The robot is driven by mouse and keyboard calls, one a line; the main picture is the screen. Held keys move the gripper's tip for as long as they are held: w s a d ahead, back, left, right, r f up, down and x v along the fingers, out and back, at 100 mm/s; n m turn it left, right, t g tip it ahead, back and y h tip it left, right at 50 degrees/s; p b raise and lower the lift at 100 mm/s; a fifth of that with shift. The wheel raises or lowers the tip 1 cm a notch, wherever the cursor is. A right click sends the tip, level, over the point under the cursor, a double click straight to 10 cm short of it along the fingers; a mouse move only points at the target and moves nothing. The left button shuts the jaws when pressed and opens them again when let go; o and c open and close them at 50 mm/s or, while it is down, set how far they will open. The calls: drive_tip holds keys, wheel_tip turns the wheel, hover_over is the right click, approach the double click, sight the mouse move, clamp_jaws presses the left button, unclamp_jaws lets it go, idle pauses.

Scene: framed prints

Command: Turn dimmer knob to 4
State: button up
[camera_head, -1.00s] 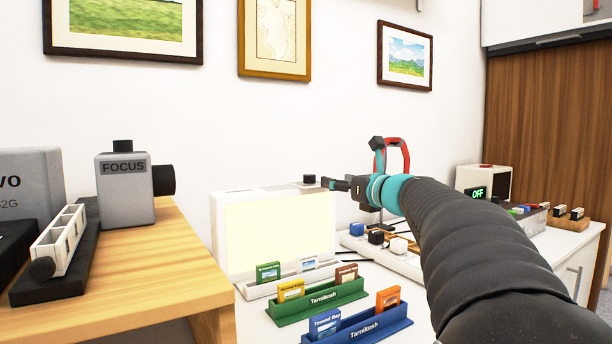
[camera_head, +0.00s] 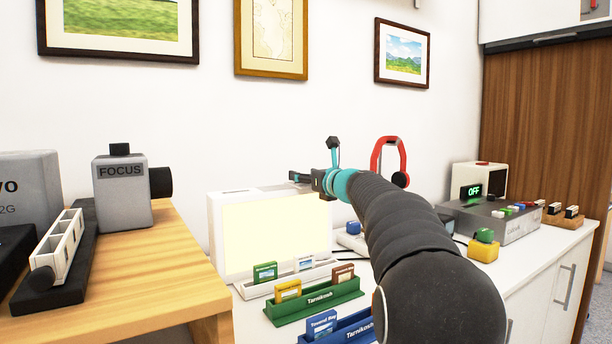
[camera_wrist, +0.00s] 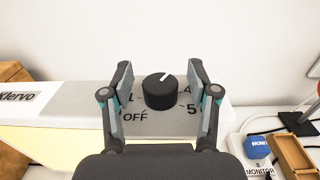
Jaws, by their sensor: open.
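The dimmer knob (camera_wrist: 160,93) is a black round knob on the grey top of the light box, seen in the wrist view. Its white pointer line points away from my wrist and slightly right, left of the partly covered 4. My gripper (camera_wrist: 161,78) is open, one finger on each side of the knob, with gaps visible. In the head view my gripper (camera_head: 306,179) is at the top right of the light box (camera_head: 222,250); the knob cannot be made out there.
A blue MONITOR plug (camera_wrist: 256,145) on a white strip is right of the box. Slide racks, including a green one (camera_head: 318,304), stand before the box. A wooden table (camera_head: 150,262) with a FOCUS device (camera_head: 124,195) is at left. A wall is behind.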

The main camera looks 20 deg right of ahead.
clamp_jaws()
drive_tip(key=shift+m+h, duration=0.4)
drive_tip(key=shift+h, duration=0.2)
drive_tip(key=shift+a+m+h+b, duration=0.1)
drive_tip(key=shift+m+h+b, duration=0.5)
drive_tip(key=shift+h, duration=0.3)
drive_tip(key=shift+m+h+b, duration=0.4)
drive_tip(key=shift+m+h, duration=0.7)
drive_tip(key=shift+h, duration=0.7)
drive_tip(key=shift+r+m+g+h+b, duration=0.1)
drive_tip(key=shift+m+g+h+b, duration=0.2)
drive_tip(key=shift+m+h, duration=1.2)
drive_tip(key=shift+n+h, duration=0.3)
unclamp_jaws()
